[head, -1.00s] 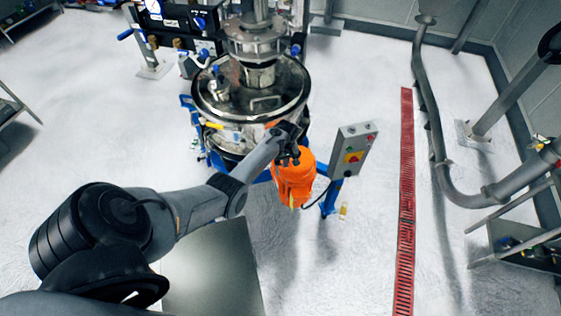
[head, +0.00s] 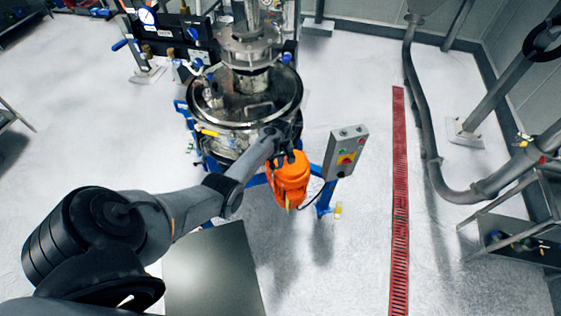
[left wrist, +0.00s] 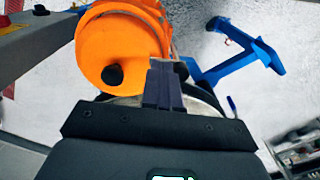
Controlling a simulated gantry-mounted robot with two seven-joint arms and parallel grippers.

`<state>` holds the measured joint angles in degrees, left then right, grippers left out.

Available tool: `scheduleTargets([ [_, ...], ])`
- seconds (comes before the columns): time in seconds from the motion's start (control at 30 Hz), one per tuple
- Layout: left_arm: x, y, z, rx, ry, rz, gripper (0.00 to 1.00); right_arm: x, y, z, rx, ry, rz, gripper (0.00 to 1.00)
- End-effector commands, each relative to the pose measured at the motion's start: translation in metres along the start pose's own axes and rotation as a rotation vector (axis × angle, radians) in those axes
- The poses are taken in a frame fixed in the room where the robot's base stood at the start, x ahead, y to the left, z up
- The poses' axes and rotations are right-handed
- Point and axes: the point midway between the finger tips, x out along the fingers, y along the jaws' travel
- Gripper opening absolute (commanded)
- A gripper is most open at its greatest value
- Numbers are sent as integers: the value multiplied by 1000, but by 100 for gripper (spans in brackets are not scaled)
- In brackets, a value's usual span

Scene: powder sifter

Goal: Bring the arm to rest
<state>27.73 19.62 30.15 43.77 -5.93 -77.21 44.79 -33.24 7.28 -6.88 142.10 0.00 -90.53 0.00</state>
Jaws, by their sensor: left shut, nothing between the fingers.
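My left arm reaches in from the lower left in the head view. Its gripper (head: 290,157) is in front of the sifter (head: 246,95), just above and overlapping the orange motor housing (head: 289,182). In the left wrist view the two fingers (left wrist: 164,82) are together with nothing between them. The orange housing (left wrist: 118,50) is just beyond and left of the fingertips there. I cannot tell whether they touch it. My right gripper is in neither view.
A grey control box (head: 345,152) with buttons stands right of the orange housing. The sifter's blue frame (head: 325,198) is below it; it also shows in the left wrist view (left wrist: 240,52). A red floor grate (head: 400,200) runs at the right. A grey metal plate (head: 212,275) lies near the front.

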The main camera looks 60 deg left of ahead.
Motion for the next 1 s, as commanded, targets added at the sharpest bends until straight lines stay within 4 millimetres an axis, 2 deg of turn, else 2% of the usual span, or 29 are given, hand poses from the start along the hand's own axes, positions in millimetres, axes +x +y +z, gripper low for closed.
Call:
scheduleTargets([
  [0.23,0,-3,1,24,16,-7,0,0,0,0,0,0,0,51],
  [0.37,-4,-10,5,107,67,-27,0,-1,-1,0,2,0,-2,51],
  [0.47,-9,-17,16,226,126,-51,0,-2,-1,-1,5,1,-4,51],
  [0.57,-16,-22,41,387,188,-72,0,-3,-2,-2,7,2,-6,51],
  [0.67,-27,-26,82,573,237,-82,0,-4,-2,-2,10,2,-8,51],
  [0.77,-40,-31,134,760,269,-74,0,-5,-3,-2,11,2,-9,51],
  [1.0,-90,-58,272,1159,290,17,0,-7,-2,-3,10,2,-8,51],
])
